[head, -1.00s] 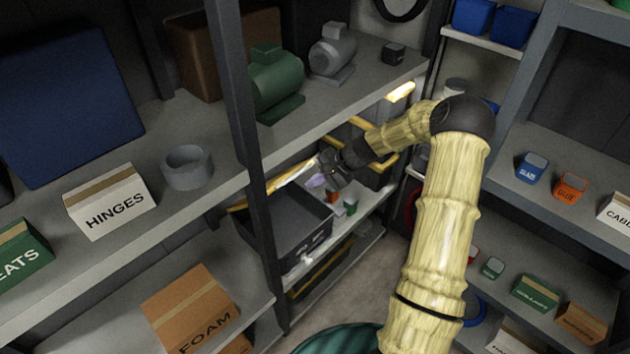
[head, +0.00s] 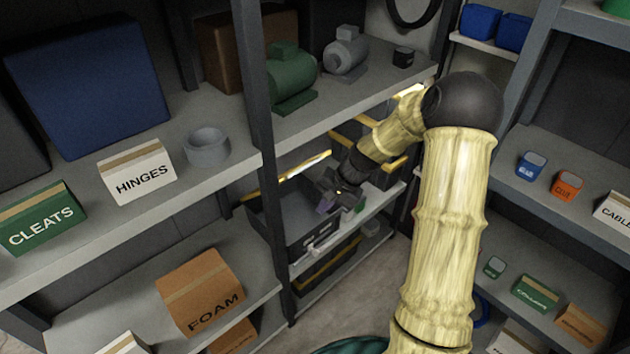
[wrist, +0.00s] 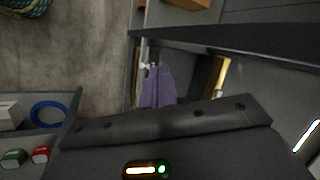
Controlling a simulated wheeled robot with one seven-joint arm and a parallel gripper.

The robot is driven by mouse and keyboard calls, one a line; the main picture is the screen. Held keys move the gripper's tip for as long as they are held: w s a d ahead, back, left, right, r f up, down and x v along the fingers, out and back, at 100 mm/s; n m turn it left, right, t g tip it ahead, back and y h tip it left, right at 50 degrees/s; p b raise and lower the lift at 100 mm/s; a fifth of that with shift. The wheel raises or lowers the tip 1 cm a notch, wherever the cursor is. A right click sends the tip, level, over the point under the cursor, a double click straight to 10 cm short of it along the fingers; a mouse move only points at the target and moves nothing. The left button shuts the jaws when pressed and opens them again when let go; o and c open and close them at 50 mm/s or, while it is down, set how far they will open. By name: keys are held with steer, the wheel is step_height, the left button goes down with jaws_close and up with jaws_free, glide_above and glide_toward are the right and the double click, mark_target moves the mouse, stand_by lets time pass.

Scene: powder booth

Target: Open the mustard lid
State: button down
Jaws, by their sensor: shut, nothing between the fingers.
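The mustard lid (head: 290,176) shows in the head view as a thin bright-edged strip along the back of a dark grey bin (head: 312,243) on the middle shelf. It appears raised, with the bin's dark inside showing in front of it. My gripper (head: 325,207) is shut and empty, over the right part of the bin and apart from the lid strip. My wrist hides the bin's right end.
Shelf posts (head: 262,120) and the upper shelf (head: 350,98) stand close around the bin. Another yellow-trimmed bin (head: 378,172) is to the right. A foam box (head: 200,290) lies lower left. Open floor (head: 345,290) is in front.

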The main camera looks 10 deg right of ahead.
steer(key=s+r+n+h, duration=0.2)
steer(key=s+r+n, duration=0.1)
steer(key=s, duration=0.7)
steer(key=s+a+r+n+h, duration=0.1)
steer(key=s+r+n+h, duration=0.2)
steer(key=s+r, duration=0.3)
steer(key=s, duration=0.4)
steer(key=shift+s+a+n+t, duration=0.2)
steer(key=shift+n+t, duration=0.1)
steer(key=shift+n, duration=0.1)
